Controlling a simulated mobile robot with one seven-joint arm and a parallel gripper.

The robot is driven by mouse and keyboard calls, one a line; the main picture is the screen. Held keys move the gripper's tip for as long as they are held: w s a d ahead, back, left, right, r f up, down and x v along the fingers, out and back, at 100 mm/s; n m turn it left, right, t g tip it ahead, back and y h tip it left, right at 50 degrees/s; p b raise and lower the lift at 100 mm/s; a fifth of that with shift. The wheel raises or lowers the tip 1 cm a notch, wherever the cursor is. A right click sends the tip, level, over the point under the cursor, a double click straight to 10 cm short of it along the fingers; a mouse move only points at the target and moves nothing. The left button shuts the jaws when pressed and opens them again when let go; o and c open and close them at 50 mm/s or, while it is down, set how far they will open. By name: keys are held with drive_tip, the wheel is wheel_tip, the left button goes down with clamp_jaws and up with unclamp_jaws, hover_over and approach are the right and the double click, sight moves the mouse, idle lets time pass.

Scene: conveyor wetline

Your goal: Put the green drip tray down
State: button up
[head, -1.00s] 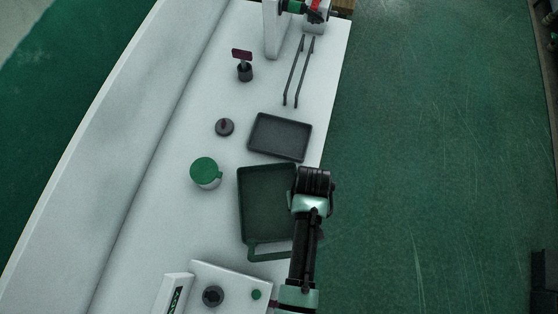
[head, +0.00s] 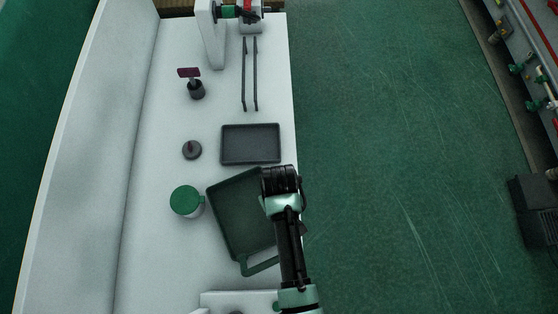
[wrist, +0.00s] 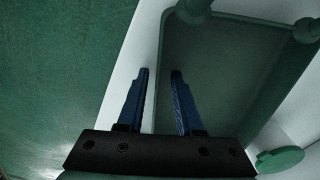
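The green drip tray (head: 236,215) lies on the white counter, turned at an angle, with its loop handle (head: 262,266) at the near end. It looks flat on the surface. My gripper (head: 279,172) is over the tray's right edge, and my arm hides part of that side. In the wrist view, the two blue fingers of my gripper (wrist: 160,88) stand apart on either side of the rim of the tray (wrist: 230,70). A gap shows between the fingers and the rim, so they look open. The fingertips' height against the rim is hard to judge.
A dark rectangular tray (head: 250,144) lies just beyond the green one. A green-lidded white jug (head: 186,202) stands close at its left. The counter's right edge is close to my gripper.

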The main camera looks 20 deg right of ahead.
drive_tip(key=shift+d, duration=0.1)
drive_tip(key=shift+r, duration=0.6)
wheel_tip(320, 180, up, 11)
drive_tip(key=w+a+r+t+h, duration=0.1)
drive_tip(key=w+r+t, duration=0.8)
drive_tip(key=w+r, duration=0.85)
drive_tip(key=w+a+r+t, duration=0.1)
drive_tip(key=w+r+t, duration=0.15)
drive_tip(key=r, duration=0.55)
drive_tip(key=w+a+r+t, duration=0.1)
drive_tip(key=r+t, duration=0.2)
drive_tip(key=r, duration=0.5)
wheel_tip(320, 180, up, 17)
drive_tip(key=s+a+m+t, duration=0.1)
drive_tip(key=s+a+t, duration=0.1)
drive_tip(key=t, duration=0.4)
drive_tip(key=s+a+r+t, duration=0.2)
drive_tip(key=s+r+t, duration=0.65)
drive_tip(key=r, duration=0.65)
drive_tip(key=shift+g+y, duration=0.5)
drive_tip(key=shift+g, duration=0.3)
drive_tip(key=f+b, duration=0.1)
drive_tip(key=s+f+b, duration=0.1)
drive_tip(key=f+b, duration=0.1)
drive_tip(key=s+f+b, duration=0.1)
drive_tip(key=b, duration=0.1)
drive_tip(key=shift+f, duration=0.25)
